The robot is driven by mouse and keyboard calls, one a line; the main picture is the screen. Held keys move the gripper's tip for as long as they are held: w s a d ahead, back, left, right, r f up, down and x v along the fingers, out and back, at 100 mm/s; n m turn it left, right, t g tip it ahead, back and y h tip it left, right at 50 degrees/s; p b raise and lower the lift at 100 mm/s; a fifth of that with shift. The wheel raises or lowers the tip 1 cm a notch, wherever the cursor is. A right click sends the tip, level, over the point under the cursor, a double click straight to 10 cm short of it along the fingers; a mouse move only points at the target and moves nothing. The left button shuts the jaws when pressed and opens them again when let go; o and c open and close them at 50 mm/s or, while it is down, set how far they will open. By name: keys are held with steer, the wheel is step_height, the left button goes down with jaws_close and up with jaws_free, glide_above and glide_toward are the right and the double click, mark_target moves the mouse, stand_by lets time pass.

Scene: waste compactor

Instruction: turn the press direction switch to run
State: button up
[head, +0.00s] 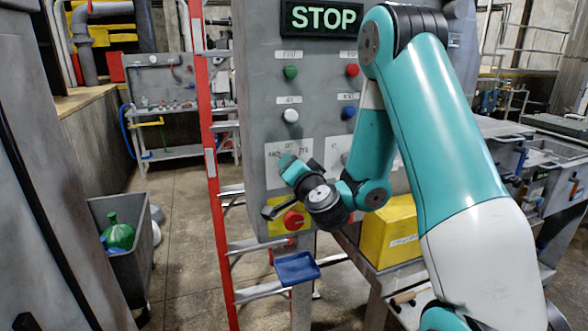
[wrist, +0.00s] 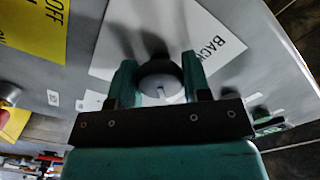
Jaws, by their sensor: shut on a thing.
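The press direction switch is a round dark knob (wrist: 160,78) with a short pale line on its face, set on a white label plate (wrist: 215,40) that reads "BACK" in the wrist view. The plate (head: 275,150) also shows in the head view on the grey control panel (head: 260,95), where my gripper covers the knob. My gripper (head: 285,161) is against the panel there. In the wrist view its two teal fingers (wrist: 159,72) are shut on the knob, one on each side. The pale line points toward my palm. The other words on the plate are mostly hidden.
A display (head: 321,17) above reads STOP. Green (head: 290,72), red (head: 352,70), white (head: 291,116) and blue (head: 349,113) buttons sit above the switch. A red emergency button (head: 293,220) is just below my wrist. A red ladder (head: 207,130) stands left of the panel.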

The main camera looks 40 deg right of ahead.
steer(key=shift+m, duration=0.4)
steer(key=o, duration=0.9)
steer(key=shift+s, duration=0.15)
